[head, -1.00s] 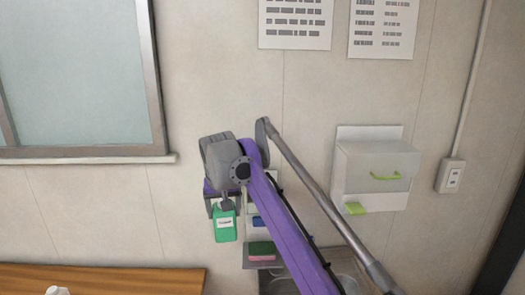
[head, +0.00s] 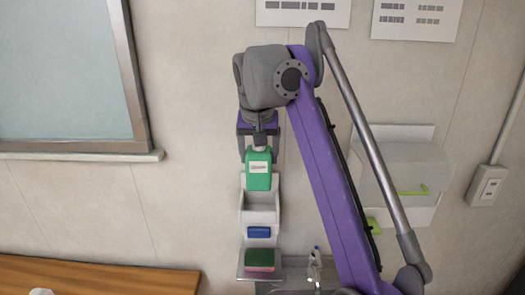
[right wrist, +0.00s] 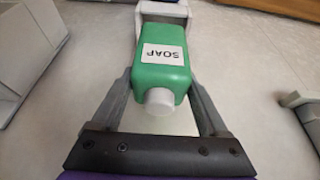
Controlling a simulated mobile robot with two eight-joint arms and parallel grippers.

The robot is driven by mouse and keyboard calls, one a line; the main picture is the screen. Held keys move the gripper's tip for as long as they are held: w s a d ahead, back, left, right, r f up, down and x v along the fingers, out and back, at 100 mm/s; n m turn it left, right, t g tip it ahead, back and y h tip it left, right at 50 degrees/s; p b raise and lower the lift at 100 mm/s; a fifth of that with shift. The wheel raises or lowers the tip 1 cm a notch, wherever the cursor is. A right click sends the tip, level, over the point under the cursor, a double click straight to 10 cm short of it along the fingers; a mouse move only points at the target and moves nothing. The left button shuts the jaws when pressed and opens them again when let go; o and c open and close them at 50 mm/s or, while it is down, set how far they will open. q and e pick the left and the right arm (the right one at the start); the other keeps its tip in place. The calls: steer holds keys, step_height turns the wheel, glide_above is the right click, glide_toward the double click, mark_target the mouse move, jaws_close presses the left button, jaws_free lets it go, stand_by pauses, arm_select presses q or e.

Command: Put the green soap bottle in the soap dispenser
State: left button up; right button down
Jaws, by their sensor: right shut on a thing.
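The green soap bottle (head: 258,183) has a white label and a pale cap. My right gripper (head: 259,152) is shut on it near the cap and holds it upright against the wall side. The white soap dispenser (head: 260,214), an open-topped holder on the wall, is directly below and partly behind the bottle. I cannot tell if they touch. In the right wrist view the bottle (right wrist: 163,78) is between the gripper's fingers (right wrist: 160,95), cap toward me, and part of the white dispenser (right wrist: 163,12) shows beyond its base. My left gripper is not in view.
A blue item (head: 258,232) is on the dispenser's lower part. A green and pink sponge (head: 259,260) lies on a grey shelf below. A faucet (head: 316,262) stands to the right. A wall box (head: 412,170) is partly behind my arm. A wooden surface (head: 100,280) is lower left.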

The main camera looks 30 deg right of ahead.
steer(key=shift+w+f, duration=0.1)
steer(key=shift+f, duration=0.3)
steer(key=shift+w+f, duration=0.2)
steer(key=shift+f, duration=0.1)
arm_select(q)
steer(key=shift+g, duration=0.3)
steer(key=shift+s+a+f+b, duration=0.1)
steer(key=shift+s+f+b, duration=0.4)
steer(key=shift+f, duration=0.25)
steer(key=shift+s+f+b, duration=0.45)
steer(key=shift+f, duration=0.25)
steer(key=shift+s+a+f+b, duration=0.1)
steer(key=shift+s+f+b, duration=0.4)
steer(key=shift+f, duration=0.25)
arm_select(e)
steer(key=x, duration=1)
steer(key=shift+d, duration=0.15)
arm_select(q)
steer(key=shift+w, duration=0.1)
arm_select(e)
jaws_free()
